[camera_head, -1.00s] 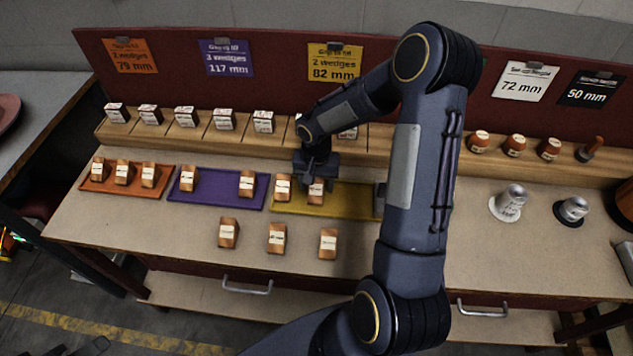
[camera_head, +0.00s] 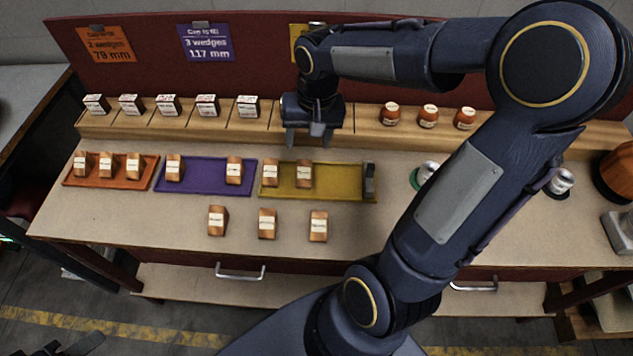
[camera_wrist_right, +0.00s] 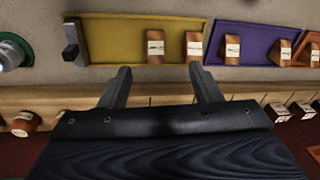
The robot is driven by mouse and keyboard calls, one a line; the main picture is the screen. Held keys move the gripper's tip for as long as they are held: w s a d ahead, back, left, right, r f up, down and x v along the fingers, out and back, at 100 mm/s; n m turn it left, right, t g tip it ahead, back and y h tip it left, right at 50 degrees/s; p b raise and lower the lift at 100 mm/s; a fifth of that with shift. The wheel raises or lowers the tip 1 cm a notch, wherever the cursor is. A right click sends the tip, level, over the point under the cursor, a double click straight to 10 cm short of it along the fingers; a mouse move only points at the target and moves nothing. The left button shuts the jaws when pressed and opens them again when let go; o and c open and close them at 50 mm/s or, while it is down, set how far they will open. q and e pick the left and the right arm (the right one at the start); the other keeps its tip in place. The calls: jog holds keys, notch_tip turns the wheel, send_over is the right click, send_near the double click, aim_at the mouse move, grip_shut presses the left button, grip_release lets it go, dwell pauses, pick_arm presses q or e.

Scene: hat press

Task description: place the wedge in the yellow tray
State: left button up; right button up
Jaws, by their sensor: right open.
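The yellow tray (camera_head: 343,188) lies on the bench right of the purple tray. Two wooden wedges with white labels stand in its left part, one (camera_head: 270,173) at the left end and one (camera_head: 304,174) beside it; both also show in the right wrist view (camera_wrist_right: 155,47) (camera_wrist_right: 194,45). Three more wedges (camera_head: 217,220) (camera_head: 267,223) (camera_head: 318,226) stand on the bare bench in front of the trays. My right gripper (camera_head: 309,142) is open and empty, above and behind the yellow tray, apart from the wedges.
The purple tray (camera_head: 203,189) holds two wedges and the orange tray (camera_head: 108,184) holds three. A grey block (camera_head: 369,181) stands at the yellow tray's right end.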

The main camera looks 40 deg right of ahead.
jog(key=s+a+r+n+t+y, duration=0.1)
jog(key=s+a+n+t, duration=0.1)
jog(key=s+a, duration=0.2)
jog(key=s+a+r+n+t+y, duration=0.2)
jog(key=s+a, duration=0.2)
jog(key=s, duration=0.7)
jog(key=shift+n, duration=0.3)
jog(key=shift+a, duration=0.1)
dwell(3.3)
